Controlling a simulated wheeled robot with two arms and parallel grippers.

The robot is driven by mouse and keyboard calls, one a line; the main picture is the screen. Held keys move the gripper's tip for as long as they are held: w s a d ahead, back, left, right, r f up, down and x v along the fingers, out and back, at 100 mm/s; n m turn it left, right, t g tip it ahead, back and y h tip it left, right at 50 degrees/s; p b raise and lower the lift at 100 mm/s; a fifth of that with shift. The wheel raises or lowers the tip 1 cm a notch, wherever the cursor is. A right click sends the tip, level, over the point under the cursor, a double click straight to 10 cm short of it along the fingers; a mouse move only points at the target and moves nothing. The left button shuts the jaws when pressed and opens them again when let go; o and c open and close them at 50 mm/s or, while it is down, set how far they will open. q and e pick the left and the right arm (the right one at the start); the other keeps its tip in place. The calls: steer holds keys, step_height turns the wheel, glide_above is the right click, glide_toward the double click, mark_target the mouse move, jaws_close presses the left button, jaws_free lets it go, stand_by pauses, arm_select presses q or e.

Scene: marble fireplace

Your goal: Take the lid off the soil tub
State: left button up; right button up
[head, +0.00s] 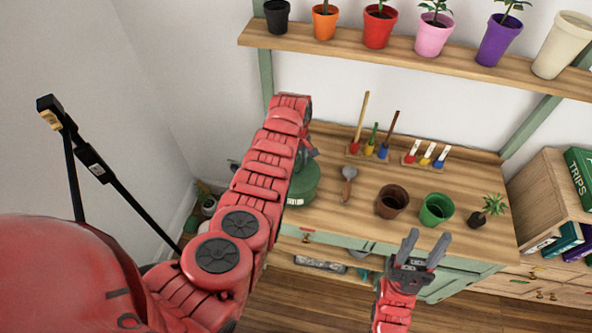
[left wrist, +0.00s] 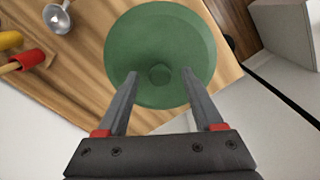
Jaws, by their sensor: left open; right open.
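The green soil tub (head: 303,188) stands at the left end of the wooden bench, partly hidden behind my left arm in the head view. Its round green lid (left wrist: 160,35) is on and fills the middle of the left wrist view. A small round knob (left wrist: 159,75) sits at the lid's centre. My left gripper (left wrist: 159,80) is open over the lid, with one finger on each side of the knob; I cannot tell how far down the fingertips are. My right gripper (head: 426,242) is open and empty at the bench's front edge, far from the tub.
Hand tools in a rack (head: 371,150) stand behind. A shelf (head: 410,45) of potted plants runs above.

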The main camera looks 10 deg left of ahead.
arm_select(q)
steer(key=shift+f, duration=0.15)
jaws_close()
stand_by(0.4)
steer(key=shift+r, duration=0.2)
